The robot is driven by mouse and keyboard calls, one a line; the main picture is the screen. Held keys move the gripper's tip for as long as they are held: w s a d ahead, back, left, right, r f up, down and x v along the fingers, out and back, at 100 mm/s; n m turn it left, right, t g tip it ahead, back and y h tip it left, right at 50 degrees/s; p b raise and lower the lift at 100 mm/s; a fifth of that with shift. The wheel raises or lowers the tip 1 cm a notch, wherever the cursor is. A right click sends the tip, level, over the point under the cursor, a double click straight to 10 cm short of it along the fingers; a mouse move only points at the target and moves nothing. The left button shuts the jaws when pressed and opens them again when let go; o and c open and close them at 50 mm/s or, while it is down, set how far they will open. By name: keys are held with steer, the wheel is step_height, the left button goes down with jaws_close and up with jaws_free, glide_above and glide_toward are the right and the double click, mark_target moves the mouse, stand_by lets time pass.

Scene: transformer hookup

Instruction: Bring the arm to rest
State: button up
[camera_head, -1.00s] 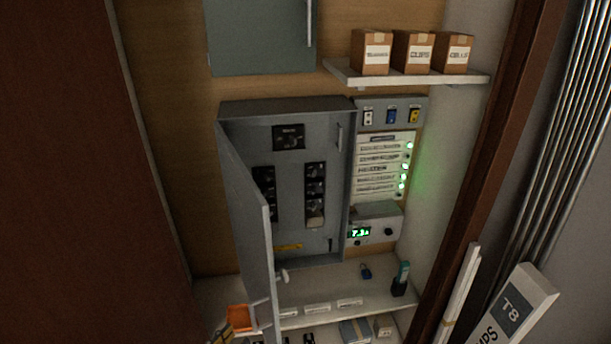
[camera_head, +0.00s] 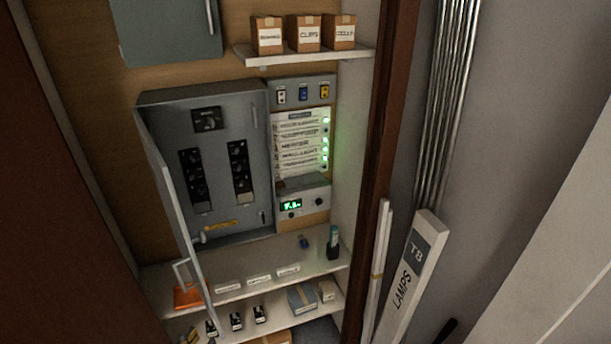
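My arm and gripper do not show in the head view. The grey breaker panel (camera_head: 219,216) is on the back wall of the closet, with its door (camera_head: 174,205) swung open to the left. Inside are a main breaker (camera_head: 207,119) at the top and two columns of black breakers, left (camera_head: 193,178) and right (camera_head: 240,168). A yellow strip (camera_head: 221,226) lies low in the panel. Right of it, a label board (camera_head: 299,143) shows several lit green lamps, above a meter (camera_head: 304,203) with a green display.
Boxes (camera_head: 304,36) stand on the upper shelf (camera_head: 305,58). Lower shelves hold a small blue padlock (camera_head: 303,242), a black holder (camera_head: 333,248), an orange item (camera_head: 187,297) and several small parts. A lamps carton (camera_head: 408,275) and metal tubes (camera_head: 447,105) stand at the right, outside the closet.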

steer(key=a+f+n+g+y, duration=0.35)
steer(key=a+f+y, duration=0.35)
steer(key=a+f, duration=0.3)
steer(key=s+a+f+n+g+y+b, duration=0.1)
steer(key=s+a+f+n+g+y, duration=0.1)
steer(key=s+a+n+g+y, duration=0.5)
steer(key=w+d+r+m+h+b, duration=0.1)
steer(key=d+r+m+h+b, duration=0.1)
steer(key=d, duration=1.7)
steer(key=w+d+r+m+h+b, duration=0.2)
steer(key=d+b, duration=0.4)
steer(key=d, duration=1.3)
steer(key=w+d+r+m+h+b, duration=0.1)
steer(key=d+r, duration=0.5)
steer(key=d, duration=1.3)
steer(key=m+h+b, duration=0.1)
steer(key=h+b, duration=0.1)
steer(key=h, duration=0.1)
steer(key=shift+w+d+b, duration=0.15)
steer(key=shift+d+b, duration=0.1)
steer(key=shift+b, duration=0.15)
